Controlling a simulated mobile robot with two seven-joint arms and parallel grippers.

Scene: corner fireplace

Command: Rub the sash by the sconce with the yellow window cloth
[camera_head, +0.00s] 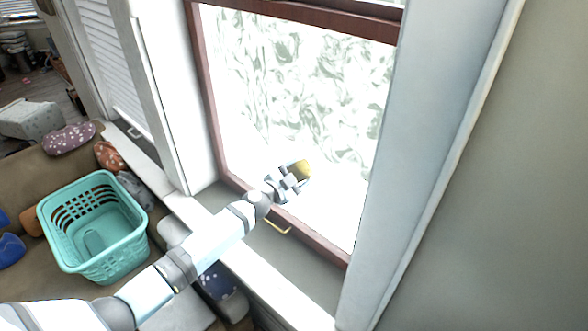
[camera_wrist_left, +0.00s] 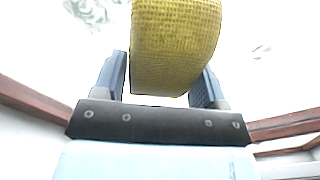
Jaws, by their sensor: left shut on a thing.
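The yellow window cloth (camera_head: 302,169) is at the tip of my left gripper (camera_head: 291,178), which is shut on it. In the left wrist view the cloth (camera_wrist_left: 176,45) fills the space between the two fingers of the left gripper (camera_wrist_left: 160,80). The sash (camera_head: 222,110) has a reddish-brown frame around a bright pane. The cloth is in front of the lower part of the pane; I cannot tell whether it touches the glass. The sconce does not show. My right gripper is not in view.
A gold handle (camera_head: 278,226) sits on the sash's bottom rail. A wide grey wall (camera_head: 500,190) stands at the right. A turquoise basket (camera_head: 118,255) rests on a brown sofa (camera_head: 60,165) with several cushions, below my left arm's side.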

